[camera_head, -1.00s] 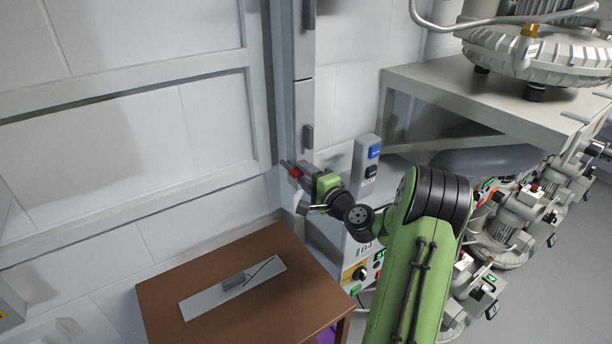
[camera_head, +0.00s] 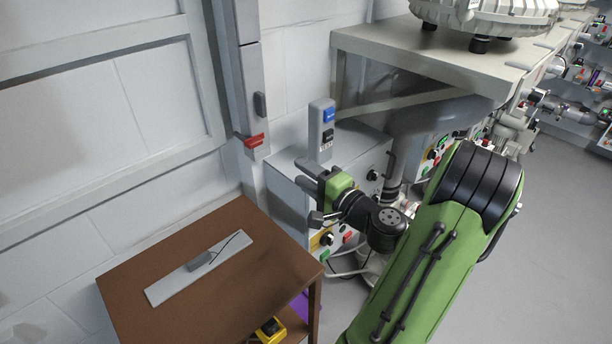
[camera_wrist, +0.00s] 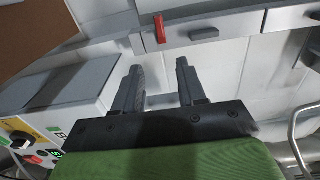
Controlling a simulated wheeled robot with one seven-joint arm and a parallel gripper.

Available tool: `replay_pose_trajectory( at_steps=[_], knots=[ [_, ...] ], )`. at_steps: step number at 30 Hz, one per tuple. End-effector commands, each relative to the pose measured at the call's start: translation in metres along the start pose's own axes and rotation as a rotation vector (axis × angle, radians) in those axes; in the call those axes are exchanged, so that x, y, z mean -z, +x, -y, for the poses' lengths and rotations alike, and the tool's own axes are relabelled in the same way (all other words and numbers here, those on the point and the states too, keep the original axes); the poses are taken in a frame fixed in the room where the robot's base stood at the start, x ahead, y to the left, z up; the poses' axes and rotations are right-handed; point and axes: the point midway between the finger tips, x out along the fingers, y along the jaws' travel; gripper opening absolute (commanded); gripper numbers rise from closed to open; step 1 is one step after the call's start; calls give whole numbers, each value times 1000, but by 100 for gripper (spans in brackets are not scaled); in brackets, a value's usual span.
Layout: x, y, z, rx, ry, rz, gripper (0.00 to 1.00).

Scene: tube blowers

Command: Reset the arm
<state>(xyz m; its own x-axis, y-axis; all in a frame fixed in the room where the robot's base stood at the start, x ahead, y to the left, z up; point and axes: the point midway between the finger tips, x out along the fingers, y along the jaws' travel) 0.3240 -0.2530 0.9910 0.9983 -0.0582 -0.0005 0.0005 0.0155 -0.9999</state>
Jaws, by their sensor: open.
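My green arm reaches in from the lower right in the head view. My gripper (camera_head: 306,178) is at its end, in front of the grey control box and to the right of the wall column. In the wrist view its two dark fingers (camera_wrist: 160,80) stand apart with nothing between them. The red lever (camera_head: 254,141) sits on the grey wall column, to the left of my gripper and clear of it. It also shows in the wrist view (camera_wrist: 159,29), beyond the fingertips.
A brown table (camera_head: 235,290) with a grey plate (camera_head: 200,268) stands at the lower left. The grey control box (camera_head: 290,205) with buttons is close by my gripper. A metal bench (camera_head: 430,55) with machinery is at the upper right.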

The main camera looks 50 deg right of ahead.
Motion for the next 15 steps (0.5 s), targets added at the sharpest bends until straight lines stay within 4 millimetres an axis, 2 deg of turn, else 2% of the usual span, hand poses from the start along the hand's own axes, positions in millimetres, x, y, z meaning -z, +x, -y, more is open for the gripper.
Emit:
replay_pose_trajectory(
  at_steps=[15],
  knots=[
    [-3, 2, 0, -6, -7, 11, 40]
  ],
)
